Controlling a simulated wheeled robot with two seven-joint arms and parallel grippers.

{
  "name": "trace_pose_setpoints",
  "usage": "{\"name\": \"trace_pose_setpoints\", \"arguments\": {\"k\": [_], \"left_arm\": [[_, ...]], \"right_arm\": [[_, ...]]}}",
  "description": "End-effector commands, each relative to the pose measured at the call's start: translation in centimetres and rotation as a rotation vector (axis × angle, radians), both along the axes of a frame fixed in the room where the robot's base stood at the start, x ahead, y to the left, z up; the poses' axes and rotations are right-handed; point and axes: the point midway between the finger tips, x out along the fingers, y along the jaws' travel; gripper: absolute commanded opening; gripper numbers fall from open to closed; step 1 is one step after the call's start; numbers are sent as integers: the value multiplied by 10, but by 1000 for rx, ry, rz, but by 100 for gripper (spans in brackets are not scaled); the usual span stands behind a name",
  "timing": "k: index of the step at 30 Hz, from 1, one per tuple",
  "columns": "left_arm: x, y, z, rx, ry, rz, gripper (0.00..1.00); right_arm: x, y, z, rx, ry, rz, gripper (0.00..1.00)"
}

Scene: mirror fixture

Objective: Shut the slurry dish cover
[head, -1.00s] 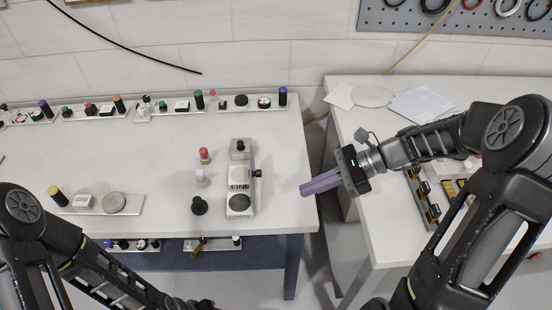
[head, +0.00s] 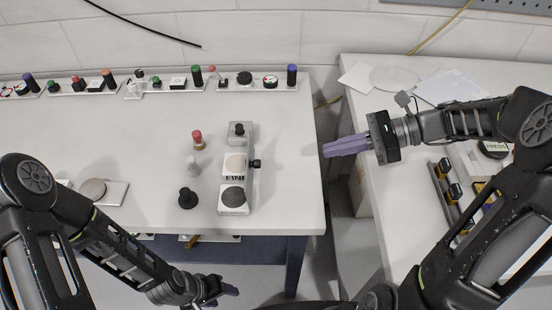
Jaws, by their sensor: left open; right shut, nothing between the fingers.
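A narrow white fixture (head: 223,209) labelled FINE stands near the right end of the left bench. It carries a dark round disc at its front, a pale round disc (head: 235,162) in the middle, a dark piece at the back and a black knob (head: 254,163) on its right side. I cannot tell which part is the slurry dish cover or how far it stands open. My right gripper (head: 326,150) is shut and empty, right of the fixture and apart from it, near the gap between the benches. My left gripper (head: 236,290) is open, low in front of the bench, partly in view.
Red-topped (head: 198,140), pale (head: 193,166) and black (head: 187,198) small pieces stand just left of the fixture. A plate with a grey disc (head: 93,188) lies at left. The right bench (head: 350,100) holds papers and boxes.

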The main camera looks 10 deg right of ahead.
Motion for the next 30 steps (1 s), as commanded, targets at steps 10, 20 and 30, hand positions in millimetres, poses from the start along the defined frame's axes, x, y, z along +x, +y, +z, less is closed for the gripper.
{"name": "trace_pose_setpoints", "arguments": {"k": [10,20,30], "left_arm": [[0,0,-19,0,-1,-1,53],[1,0,-37,1,-2,0,53],[0,0,-35,1,-1,-1,53]], "right_arm": [[2,9,-9,-4,-2,3,0],[13,54,-22,2,1,5,0],[28,113,-39,0,1,3,0]]}}
